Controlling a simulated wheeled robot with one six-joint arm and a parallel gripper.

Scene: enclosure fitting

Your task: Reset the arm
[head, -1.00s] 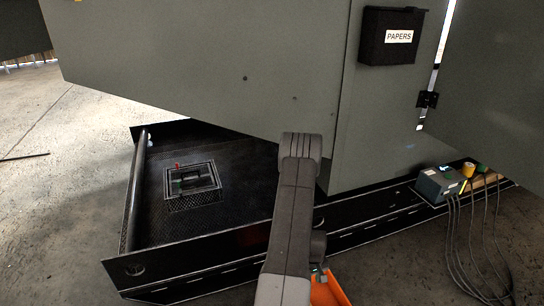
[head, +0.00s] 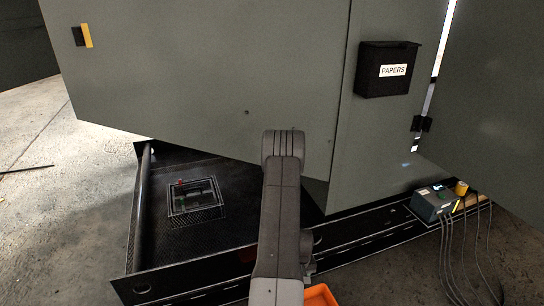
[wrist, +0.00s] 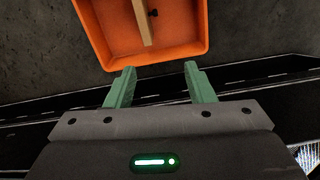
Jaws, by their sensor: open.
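My gripper (wrist: 160,88) shows in the wrist view with its two green fingers apart and nothing between them. Beyond the fingertips lies an orange tray (wrist: 98,35) with a light wooden strip (wrist: 140,22) and a small dark piece (wrist: 153,12) in it. In the head view my arm rises at the bottom centre, and its gripper end is hidden. The orange tray (head: 320,295) shows only in part at the bottom edge, beside my arm.
A large grey enclosure (head: 200,70) with a black PAPERS box (head: 388,70) fills the upper middle. A black ribbed platform (head: 160,240) with a square recess (head: 195,196) lies at left. A grey cable box (head: 432,203) stands at right.

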